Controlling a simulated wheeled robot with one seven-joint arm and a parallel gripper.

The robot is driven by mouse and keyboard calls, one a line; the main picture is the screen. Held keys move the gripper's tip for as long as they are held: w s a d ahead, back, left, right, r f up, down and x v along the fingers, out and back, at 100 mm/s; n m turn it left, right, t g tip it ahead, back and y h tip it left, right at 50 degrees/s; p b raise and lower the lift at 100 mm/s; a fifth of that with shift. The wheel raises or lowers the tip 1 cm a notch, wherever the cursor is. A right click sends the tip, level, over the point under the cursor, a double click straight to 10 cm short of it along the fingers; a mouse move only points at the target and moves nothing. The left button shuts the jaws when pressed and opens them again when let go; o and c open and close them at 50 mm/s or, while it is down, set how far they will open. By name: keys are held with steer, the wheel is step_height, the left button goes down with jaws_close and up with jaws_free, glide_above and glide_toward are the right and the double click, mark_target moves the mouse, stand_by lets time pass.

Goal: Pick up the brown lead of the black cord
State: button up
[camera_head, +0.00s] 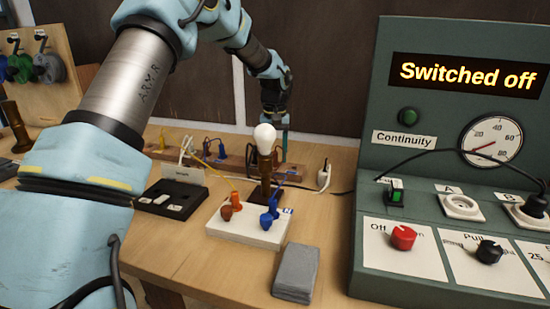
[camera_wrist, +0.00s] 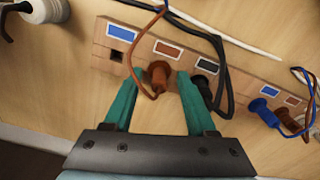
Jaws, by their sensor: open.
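My gripper (camera_wrist: 161,78) is open, its two teal fingers on either side of a brown plug (camera_wrist: 158,70) with a thin brown wire. The plug stands at the brown label of the wooden terminal block (camera_wrist: 104,46); I cannot tell whether the fingers touch it. Its wire loops up to the black cord (camera_wrist: 190,28) near the top, beside a thin blue wire (camera_wrist: 146,6). A black plug (camera_wrist: 203,88) is just right of the right finger, partly hidden by it. In the head view my gripper (camera_head: 284,138) is behind the lamp, and the brown plug is hidden.
Blue (camera_wrist: 265,112) and brown (camera_wrist: 291,122) plugs stand farther right on the block. The bulb lamp (camera_head: 265,140) stands in front of my gripper, near the white terminal block (camera_head: 226,229) and grey box (camera_head: 296,272). The green test panel (camera_head: 372,190) is at right, reading "Switched off".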

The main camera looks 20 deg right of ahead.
steer(key=shift+f, duration=0.2)
jaws_close()
stand_by(0.3)
